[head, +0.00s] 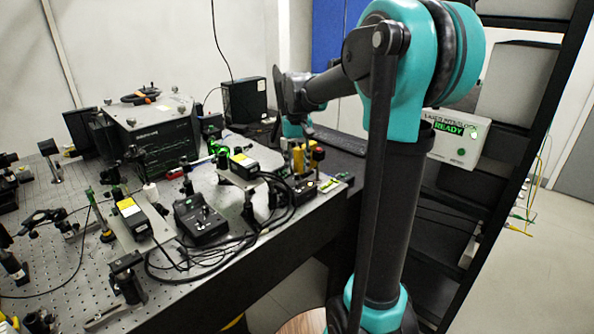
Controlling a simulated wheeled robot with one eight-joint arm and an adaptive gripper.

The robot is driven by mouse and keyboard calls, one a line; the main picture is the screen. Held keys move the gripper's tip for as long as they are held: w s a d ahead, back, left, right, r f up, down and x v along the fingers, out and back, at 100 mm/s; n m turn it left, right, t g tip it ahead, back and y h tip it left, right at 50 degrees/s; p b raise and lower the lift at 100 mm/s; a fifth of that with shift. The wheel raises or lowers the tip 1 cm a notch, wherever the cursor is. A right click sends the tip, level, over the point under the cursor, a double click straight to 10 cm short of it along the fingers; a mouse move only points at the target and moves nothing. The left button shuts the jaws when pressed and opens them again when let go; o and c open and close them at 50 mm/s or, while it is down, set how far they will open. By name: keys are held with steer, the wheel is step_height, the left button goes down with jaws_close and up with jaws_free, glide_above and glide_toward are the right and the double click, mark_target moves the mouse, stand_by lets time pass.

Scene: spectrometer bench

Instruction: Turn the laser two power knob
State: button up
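A black control box (201,218) with small knobs on its top stands on the optical table, with cables running from it. Two laser modules with yellow labels stand near it: one to its left (132,215) and one behind it to the right (243,167). Which knob is the laser two power knob is too small to tell. My arm reaches from the right over the back of the table. Its far end is near some yellow posts, behind and to the right of the control box. I cannot make out my gripper's fingers there or whether they touch anything.
A large dark instrument housing (151,128) and a black box (244,99) stand at the back. The perforated optical table (60,265) carries several mounts and loose cables. A sign reading READY (452,137) hangs on the rack at right. Open floor lies at far right.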

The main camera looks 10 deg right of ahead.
mark_target(297, 174)
step_height(297, 174, up, 10)
steer(key=shift+f, duration=0.2)
stand_by(0.3)
